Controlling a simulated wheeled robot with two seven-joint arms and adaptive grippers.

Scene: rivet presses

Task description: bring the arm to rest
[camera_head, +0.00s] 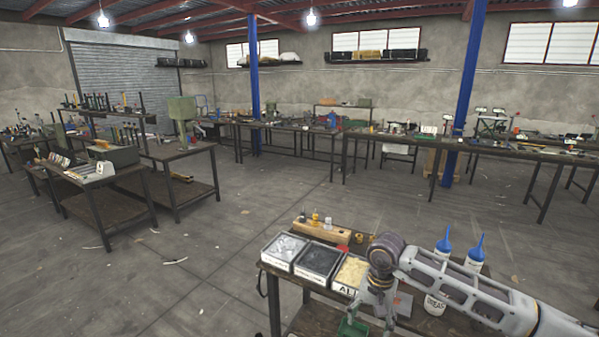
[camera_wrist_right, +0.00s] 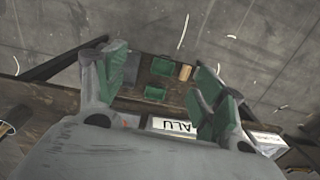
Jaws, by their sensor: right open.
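My right arm (camera_head: 470,290) reaches in from the right over the near table. My right gripper (camera_head: 375,312) points down at the table's front side, beside the bin with the "AL" label. In the right wrist view the gripper (camera_wrist_right: 163,85) has its green-padded fingers wide apart, with nothing between them but the view down to a lower surface. My left gripper is not in view.
The near table (camera_head: 268,290) holds three bins (camera_head: 317,262), a wooden block (camera_head: 322,231) and blue-tipped bottles (camera_head: 445,243). Green boxes (camera_wrist_right: 162,66) lie below, between the fingers' outlines. Open floor (camera_head: 150,285) lies left; workbenches (camera_head: 300,128) stand farther back.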

